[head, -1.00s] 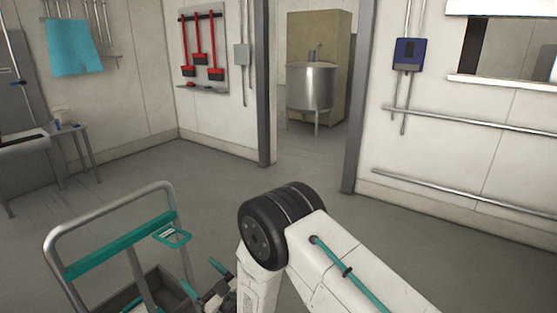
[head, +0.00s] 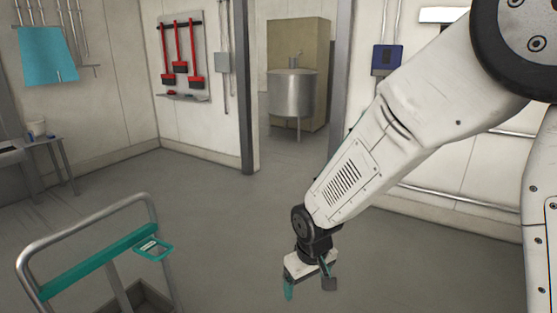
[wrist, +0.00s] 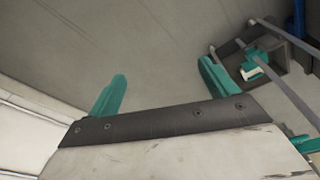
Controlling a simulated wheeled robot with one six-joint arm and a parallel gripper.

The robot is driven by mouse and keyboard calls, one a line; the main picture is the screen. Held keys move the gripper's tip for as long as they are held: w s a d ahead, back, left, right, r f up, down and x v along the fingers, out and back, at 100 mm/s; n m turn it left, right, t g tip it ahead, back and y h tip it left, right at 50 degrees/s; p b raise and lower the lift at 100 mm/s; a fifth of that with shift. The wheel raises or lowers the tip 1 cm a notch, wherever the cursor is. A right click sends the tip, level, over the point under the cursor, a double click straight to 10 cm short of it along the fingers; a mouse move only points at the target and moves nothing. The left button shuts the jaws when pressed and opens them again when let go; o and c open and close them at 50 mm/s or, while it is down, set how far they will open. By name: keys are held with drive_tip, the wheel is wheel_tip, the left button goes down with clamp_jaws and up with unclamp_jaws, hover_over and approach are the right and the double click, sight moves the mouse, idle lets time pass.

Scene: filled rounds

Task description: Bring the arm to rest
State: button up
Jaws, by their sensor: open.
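My gripper (head: 308,284) hangs at the end of my white arm, in the lower middle of the head view, over the grey floor. Its fingers point down and stand apart, with nothing between them. In the wrist view my gripper (wrist: 163,85) shows two teal fingers spread wide, with bare floor beyond them.
A trolley with a grey tube handle and a teal bar (head: 97,262) stands at the lower left, apart from my gripper. A doorway ahead shows a steel vat (head: 291,93). Red brushes (head: 182,60) hang on the wall. The floor (head: 200,215) between is clear.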

drive_tip(key=s+d+r+m, duration=0.6)
drive_tip(key=s+d+r, duration=1.3)
drive_tip(key=s+r, duration=0.2)
drive_tip(key=shift+s+d, duration=0.3)
drive_tip(key=shift+s, duration=0.95)
drive_tip(key=shift+r, duration=0.1)
